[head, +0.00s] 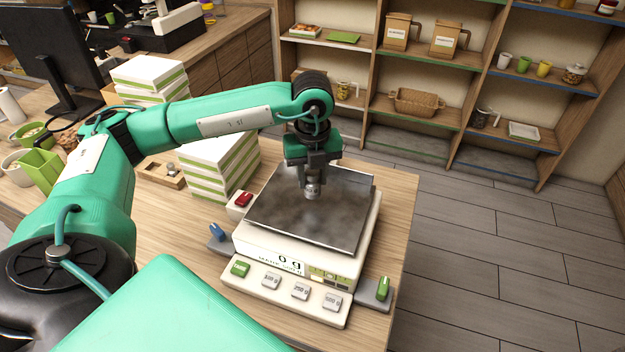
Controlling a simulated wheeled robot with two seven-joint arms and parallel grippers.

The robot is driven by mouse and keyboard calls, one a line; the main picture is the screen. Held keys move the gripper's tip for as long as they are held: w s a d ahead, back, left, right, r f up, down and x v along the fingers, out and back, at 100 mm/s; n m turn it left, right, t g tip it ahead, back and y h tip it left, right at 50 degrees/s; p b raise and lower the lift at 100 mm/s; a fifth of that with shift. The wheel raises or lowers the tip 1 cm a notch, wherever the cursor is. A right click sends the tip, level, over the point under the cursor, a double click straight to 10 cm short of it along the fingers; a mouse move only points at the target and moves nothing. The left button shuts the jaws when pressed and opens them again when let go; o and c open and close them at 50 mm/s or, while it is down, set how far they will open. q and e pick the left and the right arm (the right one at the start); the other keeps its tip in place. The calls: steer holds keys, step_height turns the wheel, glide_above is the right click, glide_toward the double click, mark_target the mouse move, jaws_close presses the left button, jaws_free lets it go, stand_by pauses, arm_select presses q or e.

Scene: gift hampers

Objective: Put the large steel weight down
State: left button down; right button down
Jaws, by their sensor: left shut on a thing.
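My left gripper (312,172) points down over the steel plate of the scale (340,235) and is shut on the large steel weight (312,189), a small grey metal cylinder. The weight is at or just above the plate; I cannot tell whether it touches. The scale's display (290,263) reads 0 g. My right gripper is not in view.
Buttons and labelled keys line the scale's front base (285,295). A green switch (382,288) is at its right, a red one (243,199) at its back left. White-and-green boxes (215,165) are stacked behind. Shelves (425,107) stand beyond the floor.

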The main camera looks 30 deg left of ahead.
mark_target(312, 185)
arm_select(q)
step_height(312, 185, down, 2)
steer(key=shift+f+p, duration=0.1)
steer(key=shift+p, duration=0.2)
steer(key=shift+f, duration=0.25)
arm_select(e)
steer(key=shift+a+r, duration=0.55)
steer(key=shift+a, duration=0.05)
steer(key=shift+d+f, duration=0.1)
arm_select(q)
steer(key=shift+f, duration=0.2)
steer(key=c, duration=1)
jaws_free()
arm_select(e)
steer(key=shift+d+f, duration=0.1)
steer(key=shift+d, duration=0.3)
arm_select(q)
steer(key=shift+r, duration=0.1)
